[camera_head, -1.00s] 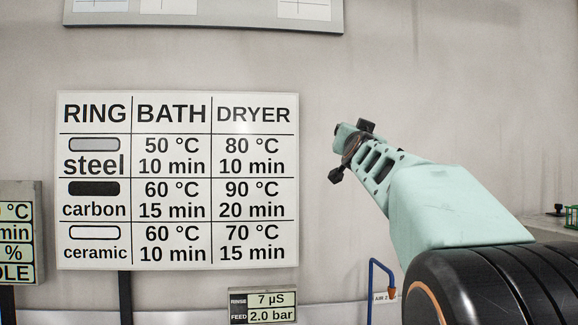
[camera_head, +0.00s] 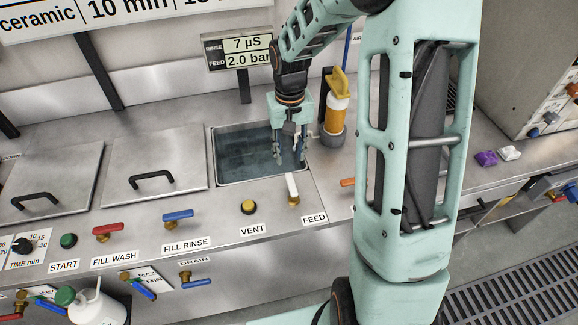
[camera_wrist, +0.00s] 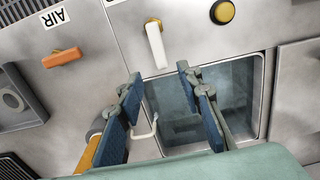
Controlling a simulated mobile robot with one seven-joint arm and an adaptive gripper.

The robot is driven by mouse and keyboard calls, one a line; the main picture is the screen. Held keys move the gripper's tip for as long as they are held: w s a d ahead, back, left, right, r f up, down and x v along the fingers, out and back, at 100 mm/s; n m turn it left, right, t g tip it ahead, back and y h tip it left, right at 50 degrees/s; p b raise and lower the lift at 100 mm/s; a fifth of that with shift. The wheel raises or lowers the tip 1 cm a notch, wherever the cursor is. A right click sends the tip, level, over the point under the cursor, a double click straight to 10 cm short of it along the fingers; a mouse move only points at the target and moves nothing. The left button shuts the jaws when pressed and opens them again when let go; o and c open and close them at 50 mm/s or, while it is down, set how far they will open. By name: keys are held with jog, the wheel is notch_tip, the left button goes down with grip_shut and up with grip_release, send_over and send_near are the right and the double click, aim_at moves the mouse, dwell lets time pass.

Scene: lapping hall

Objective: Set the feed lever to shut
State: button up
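The feed lever (camera_head: 292,187) has a white handle on a brass pivot, on the steel counter beside the FEED label (camera_head: 314,218). Its handle points from the pivot back toward the open water basin (camera_head: 215,165). In the wrist view the white lever (camera_wrist: 156,45) lies just beyond my fingertips, roughly in line with the gap between them. My gripper (camera_head: 289,154) hangs over the basin, behind the lever. In the wrist view my gripper (camera_wrist: 158,76) shows two blue-padded fingers spread apart with nothing between them. The lever and gripper look apart.
A yellow vent button (camera_head: 248,207), a blue fill rinse lever (camera_head: 178,215) and an orange lever (camera_head: 348,182) are nearby. The display (camera_head: 240,52) reads 7 µS and 2.0 bar.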

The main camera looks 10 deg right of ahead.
aim_at(290, 178)
notch_tip(290, 178, down, 9)
jog(key=shift+f, duration=0.15)
jog(key=shift+c, duration=0.2)
grip_shut()
dwell(0.3)
